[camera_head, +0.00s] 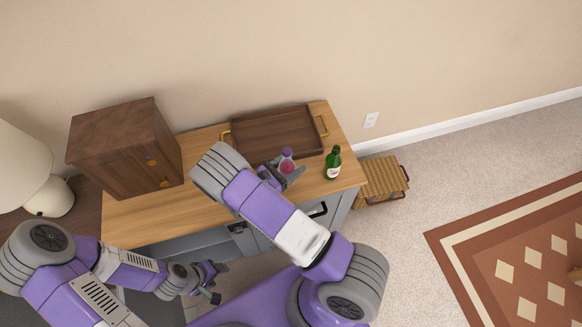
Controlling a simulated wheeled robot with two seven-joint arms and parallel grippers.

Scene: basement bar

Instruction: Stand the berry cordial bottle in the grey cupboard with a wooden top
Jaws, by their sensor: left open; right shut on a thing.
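A small bottle with pink contents and a purple cap, which looks like the berry cordial bottle (287,165), is at my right gripper (284,174). That gripper is shut on it, over the right part of the wooden top. The bottle looks roughly upright; its base is hidden, so I cannot tell whether it touches the top. The grey cupboard (341,208) has a light wooden top (144,222) and dark handles. My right arm covers part of its front. A grey recess shows at its left front, partly hidden. My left gripper (212,282) is open and empty, low in front of the cupboard.
On the wooden top stand a dark wooden box with brass knobs (126,150), a brown tray (277,135) and a green bottle (333,163). A lamp (30,178) is at left. A slatted crate (382,180) sits on the floor at right, near a patterned rug (520,255).

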